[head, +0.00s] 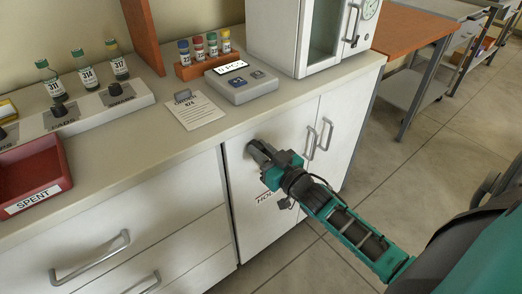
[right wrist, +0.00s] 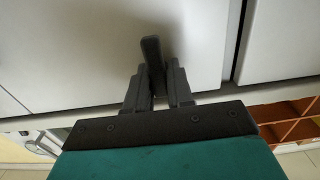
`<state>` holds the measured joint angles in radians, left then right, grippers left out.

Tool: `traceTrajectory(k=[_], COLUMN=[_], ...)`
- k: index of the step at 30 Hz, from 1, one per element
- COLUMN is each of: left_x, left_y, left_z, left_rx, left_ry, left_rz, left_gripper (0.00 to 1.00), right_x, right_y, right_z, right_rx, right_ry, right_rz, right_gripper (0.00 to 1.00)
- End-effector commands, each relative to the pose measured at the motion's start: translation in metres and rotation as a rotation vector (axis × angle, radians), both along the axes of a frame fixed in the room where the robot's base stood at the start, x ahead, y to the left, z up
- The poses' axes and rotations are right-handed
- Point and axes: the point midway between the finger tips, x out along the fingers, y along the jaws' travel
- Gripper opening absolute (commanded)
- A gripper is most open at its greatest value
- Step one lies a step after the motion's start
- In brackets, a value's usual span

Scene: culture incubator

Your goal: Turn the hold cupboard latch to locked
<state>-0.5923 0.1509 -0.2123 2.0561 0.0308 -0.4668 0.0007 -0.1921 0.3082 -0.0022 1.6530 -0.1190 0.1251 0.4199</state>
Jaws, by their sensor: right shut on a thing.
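The hold cupboard (head: 253,228) is a white door under the counter, with a red HOLD label partly hidden by my right arm. My right gripper (head: 260,152) is at the upper part of this door. In the right wrist view my right gripper (right wrist: 158,85) is shut on the dark latch (right wrist: 151,48), a narrow handle whose end sticks out beyond the fingers. In the head view the latch is mostly hidden by the gripper, so I cannot tell its locked or unlocked setting. My left gripper is not in view.
The counter above holds a red SPENT tray (head: 33,178), vials in a white stand (head: 85,112), a card (head: 197,111), a grey device (head: 241,84) and a white glass-door cabinet (head: 283,35). Drawers (head: 130,250) are left of the cupboard. Floor is clear at right.

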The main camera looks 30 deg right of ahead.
Motion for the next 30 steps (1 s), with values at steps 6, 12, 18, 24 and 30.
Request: traceTrajectory(k=[6,12,18,24,30], left_x=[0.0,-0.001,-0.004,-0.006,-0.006], left_y=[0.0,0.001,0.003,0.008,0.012], left_z=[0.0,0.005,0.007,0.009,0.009], left_rx=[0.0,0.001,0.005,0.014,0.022], left_ry=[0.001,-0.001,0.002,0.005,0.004], left_rz=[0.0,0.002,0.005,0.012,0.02], left_gripper=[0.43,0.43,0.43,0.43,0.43], right_x=[0.0,0.0,0.0,0.0,0.0], right_y=[0.0,0.0,0.0,-0.001,-0.002], right_z=[0.0,0.001,0.002,0.002,0.002], right_rx=[-0.011,-0.077,-0.216,-0.401,-0.593], right_ry=[-0.001,-0.006,-0.016,-0.03,-0.047], right_rz=[0.001,0.0,0.0,0.0,0.0], right_gripper=[0.0,0.0,0.0,0.0,0.0])
